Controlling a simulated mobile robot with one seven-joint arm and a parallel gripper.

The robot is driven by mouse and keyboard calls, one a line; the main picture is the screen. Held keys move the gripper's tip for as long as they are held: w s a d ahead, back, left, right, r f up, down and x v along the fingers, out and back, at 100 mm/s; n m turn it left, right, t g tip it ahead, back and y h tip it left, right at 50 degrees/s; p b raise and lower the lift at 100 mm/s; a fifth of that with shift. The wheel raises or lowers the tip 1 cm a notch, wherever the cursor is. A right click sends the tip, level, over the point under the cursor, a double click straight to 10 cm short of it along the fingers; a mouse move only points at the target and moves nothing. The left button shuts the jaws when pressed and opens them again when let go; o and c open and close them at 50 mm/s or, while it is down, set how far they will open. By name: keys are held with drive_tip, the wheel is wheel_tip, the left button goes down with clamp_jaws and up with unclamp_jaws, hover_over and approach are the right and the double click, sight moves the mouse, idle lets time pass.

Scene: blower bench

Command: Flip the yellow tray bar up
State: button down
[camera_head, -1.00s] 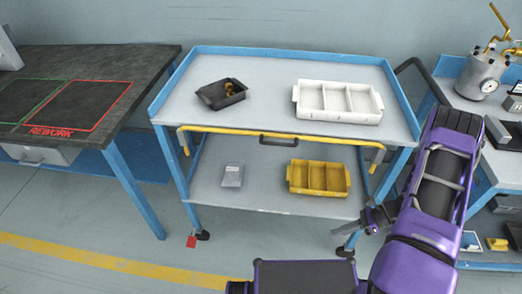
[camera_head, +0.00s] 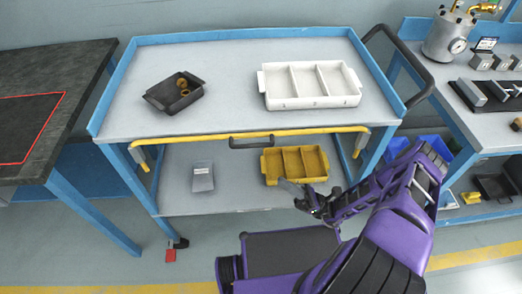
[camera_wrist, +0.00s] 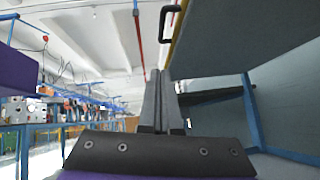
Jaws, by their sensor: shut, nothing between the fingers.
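The yellow tray bar (camera_head: 195,136) runs along the front edge of the blue cart's top shelf (camera_head: 220,75). Its two ends bend downward at the left and right, and a dark handle (camera_head: 251,142) sits at its middle. My gripper (camera_head: 284,184) is in front of the cart, below the bar and right of the handle, in front of the yellow bin on the lower shelf. In the wrist view my gripper (camera_wrist: 157,75) shows its two fingers together, empty, pointing up past the shelf edge, with the dark handle (camera_wrist: 168,20) above right. It appears apart from the bar.
A white divided tray (camera_head: 310,101) and a black bin (camera_head: 173,97) stand on the top shelf. The yellow bin (camera_head: 310,152) and a grey item (camera_head: 203,178) are on the lower shelf. A dark workbench (camera_head: 40,90) is at left.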

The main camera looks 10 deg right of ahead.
drive_tip(key=d+r+p+x, duration=0.2)
drive_tip(key=p+x, duration=0.5)
drive_tip(key=x, duration=0.6)
drive_tip(key=shift+w+f, duration=0.1)
wheel_tip(320, 180, up, 6)
drive_tip(key=shift+f+p, duration=0.15)
drive_tip(key=shift+p, duration=1.1)
